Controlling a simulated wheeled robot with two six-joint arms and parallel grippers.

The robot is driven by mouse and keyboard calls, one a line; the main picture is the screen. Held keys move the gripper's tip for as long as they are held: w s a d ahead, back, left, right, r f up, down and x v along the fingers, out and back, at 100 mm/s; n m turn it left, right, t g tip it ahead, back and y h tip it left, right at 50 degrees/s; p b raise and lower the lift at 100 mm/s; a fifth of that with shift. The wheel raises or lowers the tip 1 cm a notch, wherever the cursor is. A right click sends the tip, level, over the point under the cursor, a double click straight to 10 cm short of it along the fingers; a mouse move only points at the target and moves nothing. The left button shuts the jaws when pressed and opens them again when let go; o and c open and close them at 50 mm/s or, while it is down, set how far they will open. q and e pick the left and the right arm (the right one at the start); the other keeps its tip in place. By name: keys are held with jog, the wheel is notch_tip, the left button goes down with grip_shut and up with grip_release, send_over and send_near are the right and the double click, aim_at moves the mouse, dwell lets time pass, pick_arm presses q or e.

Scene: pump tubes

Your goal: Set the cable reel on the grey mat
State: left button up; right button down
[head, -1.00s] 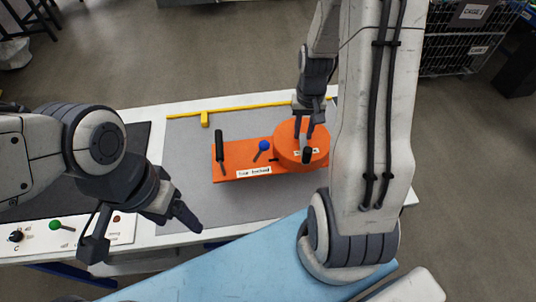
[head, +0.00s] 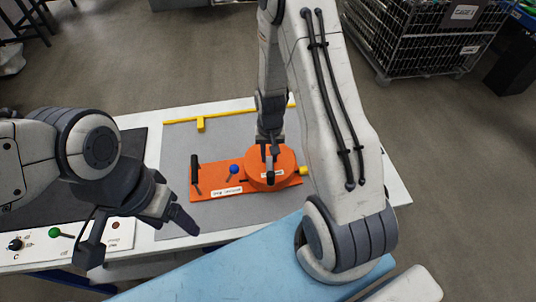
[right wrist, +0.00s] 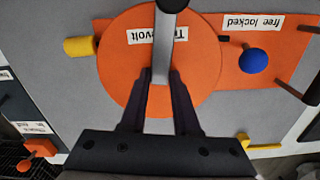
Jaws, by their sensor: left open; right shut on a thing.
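The cable reel is an orange round drum (head: 259,155) on an orange base plate (head: 212,180), with a black upright lever, a blue knob (head: 234,169) and a yellow stub (head: 304,170). It lies over the grey mat (head: 180,150); whether it touches the mat I cannot tell. My right gripper (head: 269,150) points down at the drum and is shut on the grey bar (right wrist: 162,52) across its top, which ends in a dark knob (right wrist: 172,4). My left gripper (head: 139,240) is open and empty, left of the reel at the table's front edge.
A yellow T-shaped bar (head: 200,123) lies along the mat's far edge. A white control panel (head: 60,240) with a green knob stands at front left, beside a dark mat (head: 130,148). A light blue surface (head: 225,258) is in front. Grey mat is free around the reel.

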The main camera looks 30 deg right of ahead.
jog(key=c, duration=0.7)
grip_release()
jog(key=shift+o, duration=0.2)
jog(key=shift+r, duration=0.1)
notch_tip(320, 180, up, 12)
jog(key=f, duration=0.1)
jog(key=s+a+r+n, duration=0.5)
jog(key=s+a+n, duration=0.1)
jog(key=s+a, duration=0.3)
jog(key=s+a+r+n+y, duration=0.1)
jog(key=s+a+r+n, duration=0.5)
jog(key=s+a, duration=0.3)
jog(key=shift+s+a+r+b, duration=0.15)
jog(key=shift+s+a+b, duration=0.25)
jog(key=shift+s, duration=0.5)
